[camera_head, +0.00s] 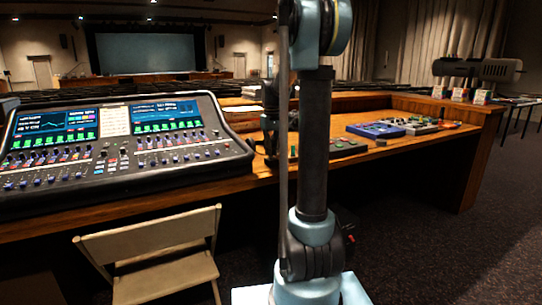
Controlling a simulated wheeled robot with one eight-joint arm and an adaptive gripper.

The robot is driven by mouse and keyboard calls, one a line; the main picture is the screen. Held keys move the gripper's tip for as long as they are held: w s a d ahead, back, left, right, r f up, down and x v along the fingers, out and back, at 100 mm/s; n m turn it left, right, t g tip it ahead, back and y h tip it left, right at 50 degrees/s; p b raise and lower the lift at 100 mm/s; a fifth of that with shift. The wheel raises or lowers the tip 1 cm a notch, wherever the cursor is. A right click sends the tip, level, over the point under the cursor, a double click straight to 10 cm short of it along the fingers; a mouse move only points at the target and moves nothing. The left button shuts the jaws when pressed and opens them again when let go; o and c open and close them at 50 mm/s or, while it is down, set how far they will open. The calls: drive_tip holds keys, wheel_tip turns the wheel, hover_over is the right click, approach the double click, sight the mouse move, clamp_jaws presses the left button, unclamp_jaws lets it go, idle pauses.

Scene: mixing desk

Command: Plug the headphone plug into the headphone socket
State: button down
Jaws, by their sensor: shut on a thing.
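My gripper (269,125) shows as a dark shape low over the desk, just right of the mixing console (125,145) and partly hidden behind my arm. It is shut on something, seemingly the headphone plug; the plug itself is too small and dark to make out. I cannot tell the headphone socket from other parts near the console's right side, and my arm covers part of that area.
The wooden desk (225,192) runs across the view. A dark box with knobs (345,146), a blue device (375,130) and other small gear lie on its right. A folding chair (155,250) stands in front at left. Carpet at right is clear.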

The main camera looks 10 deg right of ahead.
drive_tip(key=shift+r, duration=2.6)
